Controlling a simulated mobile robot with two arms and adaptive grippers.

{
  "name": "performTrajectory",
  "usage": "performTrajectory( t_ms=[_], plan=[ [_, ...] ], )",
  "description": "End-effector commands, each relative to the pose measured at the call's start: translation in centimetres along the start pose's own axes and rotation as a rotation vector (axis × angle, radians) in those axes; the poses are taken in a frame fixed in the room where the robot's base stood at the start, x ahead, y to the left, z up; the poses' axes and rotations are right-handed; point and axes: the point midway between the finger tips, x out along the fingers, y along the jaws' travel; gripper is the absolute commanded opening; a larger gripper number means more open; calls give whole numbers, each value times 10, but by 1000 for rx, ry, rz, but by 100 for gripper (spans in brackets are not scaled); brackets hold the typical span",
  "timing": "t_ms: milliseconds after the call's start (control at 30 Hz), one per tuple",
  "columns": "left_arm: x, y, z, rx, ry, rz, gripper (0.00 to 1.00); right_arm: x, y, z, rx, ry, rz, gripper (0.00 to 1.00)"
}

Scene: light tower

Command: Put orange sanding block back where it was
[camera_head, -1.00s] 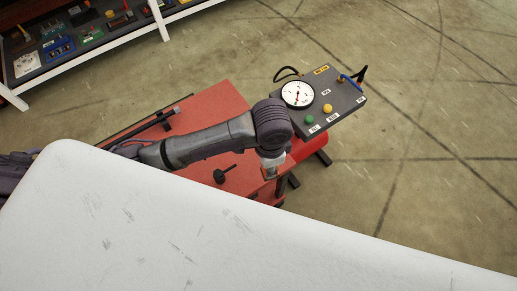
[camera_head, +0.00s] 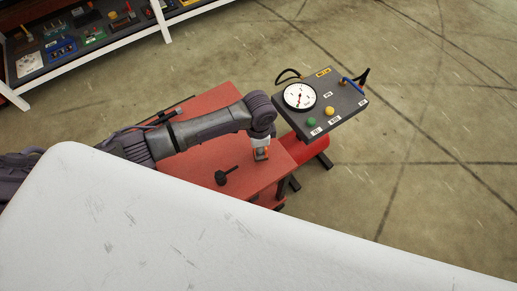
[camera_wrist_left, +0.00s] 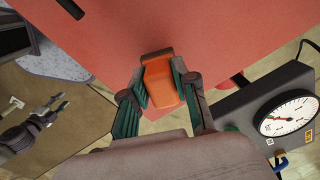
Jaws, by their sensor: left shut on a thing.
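My left gripper (camera_head: 261,155) is over the red tabletop (camera_head: 205,157), close to its right end. In the left wrist view its fingers (camera_wrist_left: 160,98) are shut on the orange sanding block (camera_wrist_left: 162,82), one on each side. The block appears at the edge of the red top in that view; I cannot tell whether it touches the surface. In the head view only a bit of orange shows at the fingertips. My right gripper (camera_wrist_left: 57,103) shows at the left of the wrist view, with its fingers apart and empty.
A black T-shaped knob (camera_head: 226,175) stands on the red top. A dark panel with a gauge (camera_head: 322,104) and a red cylinder (camera_head: 308,151) are just past its right end. A shelf of tools (camera_head: 80,30) is at the upper left. Floor at right is clear.

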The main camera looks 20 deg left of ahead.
Motion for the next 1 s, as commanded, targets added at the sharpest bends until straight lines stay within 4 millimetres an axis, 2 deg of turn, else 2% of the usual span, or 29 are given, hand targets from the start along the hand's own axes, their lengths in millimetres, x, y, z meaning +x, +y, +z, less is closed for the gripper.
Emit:
performTrajectory(
  t_ms=[100, 467, 500, 633, 1000],
  plan=[
    [10, 0, 0, -1, 1, -1, 1, 0, 0, 0, 0, 0, 1, 40],
    [14, 0, 0, -1, 0, -2, 1, 1, 0, 1, 0, -2, 0, 40],
    [14, 0, 0, -1, 0, -2, 32, 1, 0, 1, 0, -2, 0, 40],
    [14, 0, 0, -1, 0, -2, 53, 1, 0, 1, 0, -2, 0, 40],
    [9, 0, 0, 0, 1, -2, 54, 0, -1, 2, -1, -4, -2, 40]
  ],
)
